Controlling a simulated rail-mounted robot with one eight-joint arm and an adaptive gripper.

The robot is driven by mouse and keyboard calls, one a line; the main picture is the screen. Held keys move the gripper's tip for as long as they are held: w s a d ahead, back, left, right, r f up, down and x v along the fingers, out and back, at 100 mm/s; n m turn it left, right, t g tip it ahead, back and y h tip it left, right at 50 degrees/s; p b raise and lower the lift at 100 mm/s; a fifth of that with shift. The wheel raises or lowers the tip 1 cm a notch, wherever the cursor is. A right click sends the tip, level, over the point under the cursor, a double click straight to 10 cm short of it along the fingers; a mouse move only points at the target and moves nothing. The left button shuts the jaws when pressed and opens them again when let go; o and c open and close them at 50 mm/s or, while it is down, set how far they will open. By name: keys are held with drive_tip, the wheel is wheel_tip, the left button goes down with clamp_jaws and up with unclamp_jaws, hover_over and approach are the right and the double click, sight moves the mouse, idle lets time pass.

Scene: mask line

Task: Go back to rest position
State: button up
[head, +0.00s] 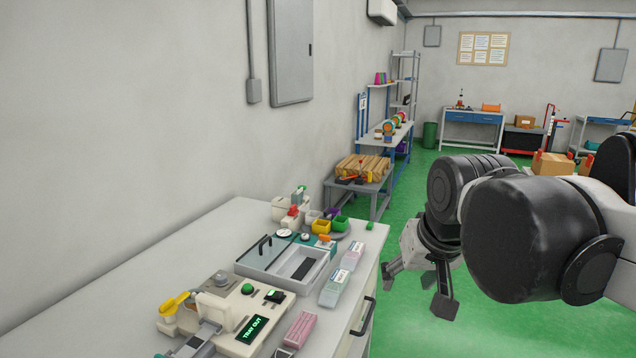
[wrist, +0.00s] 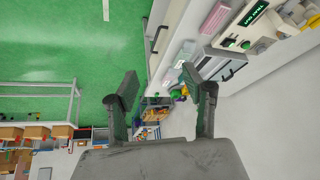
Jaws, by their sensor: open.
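My gripper (head: 418,284) hangs over the green floor to the right of the white bench (head: 130,272) in the head view. Its two dark fingers stand apart with nothing between them. The wrist view also shows my gripper (wrist: 156,92) open and empty, with floor, bench side and distant furniture beyond the fingers. It touches nothing that I can see. My dark arm links cover part of the right side of the head view.
The bench carries a machine with a "TRAY OUT" display (head: 252,330), a grey lidded tray (head: 312,278), a pink box (head: 301,328) and small coloured bins (head: 321,226). The green floor around my gripper is clear.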

drive_tip(key=s+d+f+t, duration=0.1)
drive_tip(key=s+d+f, duration=0.4)
drive_tip(key=s+f, duration=0.4)
drive_tip(key=shift+s+h, duration=0.4)
drive_tip(key=shift+s, duration=0.55)
